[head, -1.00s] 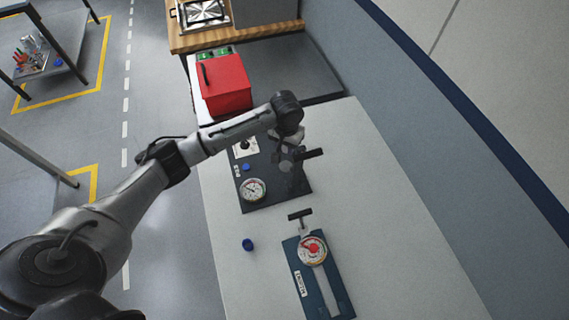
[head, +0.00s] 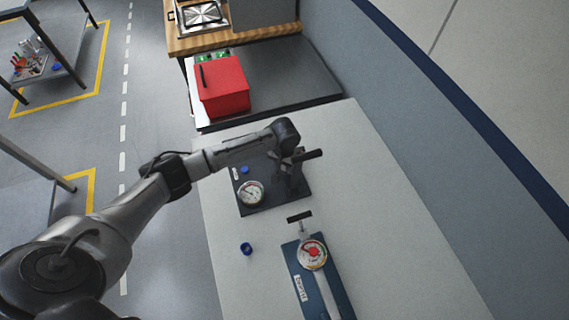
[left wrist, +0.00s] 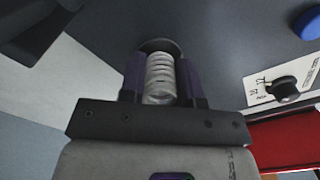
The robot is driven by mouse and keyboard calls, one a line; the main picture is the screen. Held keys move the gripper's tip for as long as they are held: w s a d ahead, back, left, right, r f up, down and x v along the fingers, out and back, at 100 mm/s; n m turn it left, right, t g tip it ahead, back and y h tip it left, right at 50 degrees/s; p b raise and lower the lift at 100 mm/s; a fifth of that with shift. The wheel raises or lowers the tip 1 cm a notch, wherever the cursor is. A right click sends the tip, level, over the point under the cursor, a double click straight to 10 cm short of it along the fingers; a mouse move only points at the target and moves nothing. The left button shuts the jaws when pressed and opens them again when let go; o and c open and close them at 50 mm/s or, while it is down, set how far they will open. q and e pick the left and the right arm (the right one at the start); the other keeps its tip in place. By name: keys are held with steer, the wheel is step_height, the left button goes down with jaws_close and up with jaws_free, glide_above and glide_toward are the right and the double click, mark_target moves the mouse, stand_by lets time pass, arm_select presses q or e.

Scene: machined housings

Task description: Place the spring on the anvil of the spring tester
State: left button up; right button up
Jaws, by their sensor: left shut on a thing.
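My left gripper (left wrist: 161,84) is shut on a pale coiled spring (left wrist: 160,76), which stands between its two purple fingers in the left wrist view. A dark round part (left wrist: 160,46) shows just beyond the spring's far end; I cannot tell whether they touch. In the head view my left wrist hangs over the spring tester (head: 262,206), a dark base plate with a round dial gauge (head: 251,193) and a column with a black handle (head: 306,156). The arm hides the spring and most of the gripper there. The anvil cannot be made out clearly. My right gripper is not in view.
A blue gauge device (head: 312,254) with a T-handle stands nearer on the pale bench. A small blue cap (head: 246,248) lies to its left. A red box (head: 222,88) stands behind the tester. The bench's right side is clear.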

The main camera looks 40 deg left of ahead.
arm_select(q)
steer(key=shift+f, duration=0.1)
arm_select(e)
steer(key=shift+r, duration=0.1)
arm_select(q)
steer(key=o, duration=0.9)
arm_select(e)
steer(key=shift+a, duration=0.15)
arm_select(q)
step_height(320, 180, up, 11)
steer(key=shift+w+f+p, duration=0.1)
steer(key=shift+f+p, duration=0.05)
steer(key=shift+p, duration=0.6)
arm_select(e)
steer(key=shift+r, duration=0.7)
arm_select(q)
steer(key=shift+r, duration=0.8)
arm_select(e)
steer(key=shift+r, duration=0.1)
